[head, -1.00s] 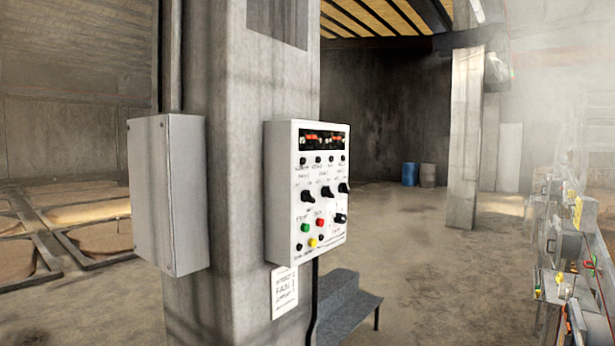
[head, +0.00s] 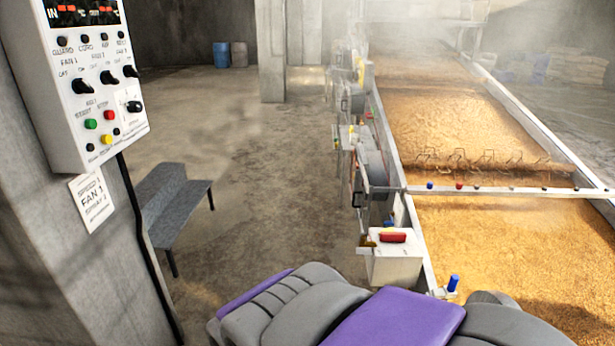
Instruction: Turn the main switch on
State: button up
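A white control panel (head: 92,95) is fixed to a concrete pillar at the upper left of the head view. It has lit red displays at the top and several black rotary knobs, with a separate black knob (head: 134,106) at the lower right. A green button (head: 90,124) and a red button (head: 109,115) sit below the knobs. A small white box with a red rocker-like part (head: 393,237) stands beside the grain bed. I cannot tell which control is the main switch. Purple and grey parts of my own body fill the bottom edge; my gripper is not seen.
A long bed of grain (head: 470,140) with a metal rim runs along the right, steaming at the far end. A grey bench (head: 180,205) stands by the pillar (head: 50,235). Bare floor (head: 260,170) lies between, with blue and grey drums behind.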

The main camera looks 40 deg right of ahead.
aim_at(387, 234)
jog(key=z, duration=1.95)
jog(key=i+j+z, duration=0.25)
jog(key=i+j, duration=0.2)
jog(key=i+j+z, duration=0.25)
jog(key=i+j, duration=0.3)
jog(key=i+j+z, duration=0.25)
jog(key=i+j, duration=0.25)
jog(key=j, duration=0.15)
